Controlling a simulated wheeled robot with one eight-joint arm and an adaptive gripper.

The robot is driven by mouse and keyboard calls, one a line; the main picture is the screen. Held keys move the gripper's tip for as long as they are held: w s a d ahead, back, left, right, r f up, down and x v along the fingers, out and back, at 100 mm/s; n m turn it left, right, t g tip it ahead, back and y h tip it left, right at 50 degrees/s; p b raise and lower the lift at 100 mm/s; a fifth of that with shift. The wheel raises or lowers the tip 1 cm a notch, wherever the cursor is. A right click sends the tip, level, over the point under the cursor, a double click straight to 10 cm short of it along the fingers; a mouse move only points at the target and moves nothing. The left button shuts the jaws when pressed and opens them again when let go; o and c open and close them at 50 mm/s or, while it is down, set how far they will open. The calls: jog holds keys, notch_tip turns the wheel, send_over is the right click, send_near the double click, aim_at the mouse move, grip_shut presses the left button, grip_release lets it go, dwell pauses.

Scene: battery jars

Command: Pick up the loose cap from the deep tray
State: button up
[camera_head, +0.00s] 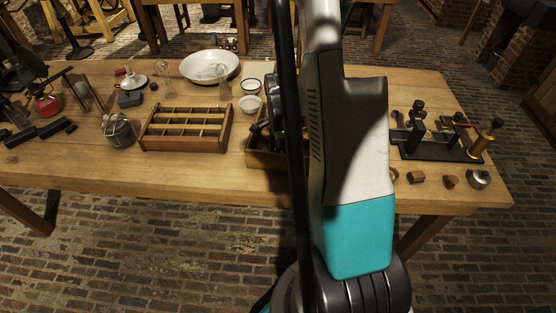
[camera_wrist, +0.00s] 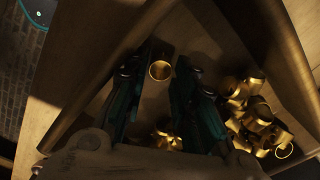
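In the wrist view, a brass-coloured round cap (camera_wrist: 160,70) lies apart from the others, its ring-shaped rim facing the camera. My gripper (camera_wrist: 161,75) reaches down into the deep wooden tray (camera_wrist: 88,87), with one dark finger on each side of this cap. The fingers are close to its edges. I cannot tell whether they touch it. In the head view, my arm hides the gripper and most of the tray; part of the tray's wall (camera_head: 262,159) shows left of the arm.
A heap of brass pieces (camera_wrist: 258,122) lies right of my gripper, and another brass piece (camera_wrist: 165,138) shows below it. The tray walls are close around. A divided wooden rack (camera_head: 187,145) stands left of the tray, and a black-based apparatus (camera_head: 440,145) to the right.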

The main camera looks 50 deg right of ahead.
jog(key=shift+f, duration=0.55)
jog(key=shift+r, duration=0.1)
jog(key=c, duration=0.4)
